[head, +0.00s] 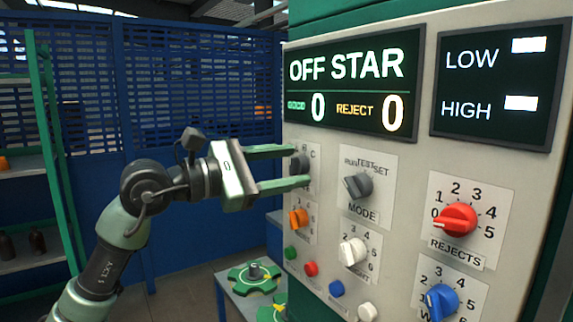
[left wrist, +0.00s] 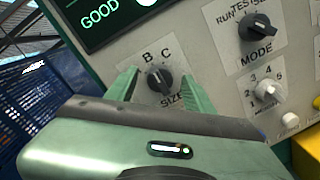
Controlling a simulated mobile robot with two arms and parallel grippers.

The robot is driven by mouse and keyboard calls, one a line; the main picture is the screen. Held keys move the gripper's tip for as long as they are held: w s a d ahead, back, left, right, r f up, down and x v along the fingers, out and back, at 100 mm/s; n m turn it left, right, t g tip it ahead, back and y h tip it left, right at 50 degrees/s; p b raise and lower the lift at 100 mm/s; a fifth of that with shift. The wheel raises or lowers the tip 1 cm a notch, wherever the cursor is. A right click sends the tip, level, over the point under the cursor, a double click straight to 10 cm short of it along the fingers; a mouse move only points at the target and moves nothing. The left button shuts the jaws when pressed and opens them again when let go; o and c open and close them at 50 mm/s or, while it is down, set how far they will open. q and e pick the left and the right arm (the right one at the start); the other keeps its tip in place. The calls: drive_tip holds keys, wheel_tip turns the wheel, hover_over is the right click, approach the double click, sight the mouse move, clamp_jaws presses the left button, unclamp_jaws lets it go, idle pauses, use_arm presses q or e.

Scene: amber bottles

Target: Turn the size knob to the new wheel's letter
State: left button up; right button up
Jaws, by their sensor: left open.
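The size knob (head: 299,164) is a small dark knob at the panel's left edge. In the left wrist view the size knob (left wrist: 159,80) sits above its SIZE label, with letters B and C above it. Its pale mark seems to point up near B, but I cannot be sure. My left gripper (head: 303,166) is open, its green fingers on either side of the knob; contact is unclear. It also shows in the left wrist view (left wrist: 160,83). A green star wheel (head: 238,284) lies on a low table; I cannot read a letter on it. My right gripper is out of view.
The display (head: 352,85) reads OFF STAR. The mode knob (head: 358,186) is right of the size knob, with an orange knob (head: 298,217), a white knob (head: 353,252) and a red rejects knob (head: 455,220) nearby. Coloured buttons line the panel below.

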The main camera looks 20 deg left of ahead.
use_arm(q)
clamp_jaws()
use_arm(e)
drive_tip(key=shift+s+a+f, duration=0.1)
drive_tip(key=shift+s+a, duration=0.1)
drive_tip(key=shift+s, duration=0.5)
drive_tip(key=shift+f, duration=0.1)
use_arm(q)
drive_tip(key=n+b, duration=0.1)
drive_tip(key=n, duration=0.2)
drive_tip(key=shift+f+n, duration=0.15)
drive_tip(key=shift+n, duration=0.25)
drive_tip(key=n+b, duration=0.1)
drive_tip(key=n, duration=0.4)
drive_tip(key=shift+t, duration=0.4)
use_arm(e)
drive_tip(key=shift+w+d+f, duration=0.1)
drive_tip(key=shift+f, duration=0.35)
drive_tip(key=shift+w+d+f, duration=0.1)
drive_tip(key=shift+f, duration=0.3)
use_arm(q)
drive_tip(key=shift+n, duration=0.3)
unclamp_jaws()
